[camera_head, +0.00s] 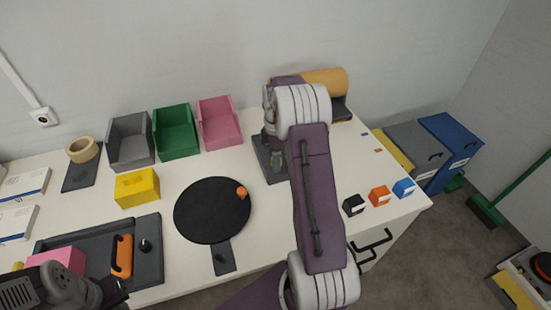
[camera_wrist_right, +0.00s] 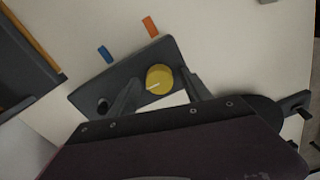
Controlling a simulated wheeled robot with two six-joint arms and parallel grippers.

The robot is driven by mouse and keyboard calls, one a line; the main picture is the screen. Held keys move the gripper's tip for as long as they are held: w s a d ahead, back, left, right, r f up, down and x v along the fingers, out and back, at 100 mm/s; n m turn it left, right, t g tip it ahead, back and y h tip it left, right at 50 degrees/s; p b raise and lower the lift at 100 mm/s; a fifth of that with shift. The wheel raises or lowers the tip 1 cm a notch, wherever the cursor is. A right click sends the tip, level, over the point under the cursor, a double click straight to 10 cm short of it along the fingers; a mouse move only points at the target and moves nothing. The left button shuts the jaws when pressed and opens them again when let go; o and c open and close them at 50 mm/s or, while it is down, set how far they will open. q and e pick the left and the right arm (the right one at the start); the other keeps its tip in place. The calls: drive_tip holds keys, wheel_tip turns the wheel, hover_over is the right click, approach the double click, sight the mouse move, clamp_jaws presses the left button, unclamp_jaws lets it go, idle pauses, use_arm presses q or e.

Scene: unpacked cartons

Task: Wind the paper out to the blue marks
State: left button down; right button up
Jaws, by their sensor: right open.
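A tan paper roll (camera_head: 326,80) lies in its dark holder at the back right of the table; its edge shows at the left of the right wrist view (camera_wrist_right: 38,42). The wrist view shows a blue mark (camera_wrist_right: 105,53) and an orange mark (camera_wrist_right: 150,27) beside a dark plate (camera_wrist_right: 88,97). The plate carries a yellow knob (camera_wrist_right: 159,78) with a white line. My right gripper (camera_wrist_right: 163,84) is open, a finger on each side of the knob; contact cannot be told. The head view shows a blue mark (camera_head: 365,134) and an orange mark (camera_head: 379,150) right of my arm. My left gripper (camera_head: 112,293) is low left, partly cut off.
Black, orange (camera_head: 380,196) and blue blocks stand at the front right edge. A black round disc (camera_head: 212,210) lies mid-table. Grey, green (camera_head: 175,132) and pink bins line the wall. A dark tray (camera_head: 150,265) lies front left. My right arm hides part of the table.

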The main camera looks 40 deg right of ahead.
clamp_jaws()
drive_tip(key=shift+r, duration=0.1)
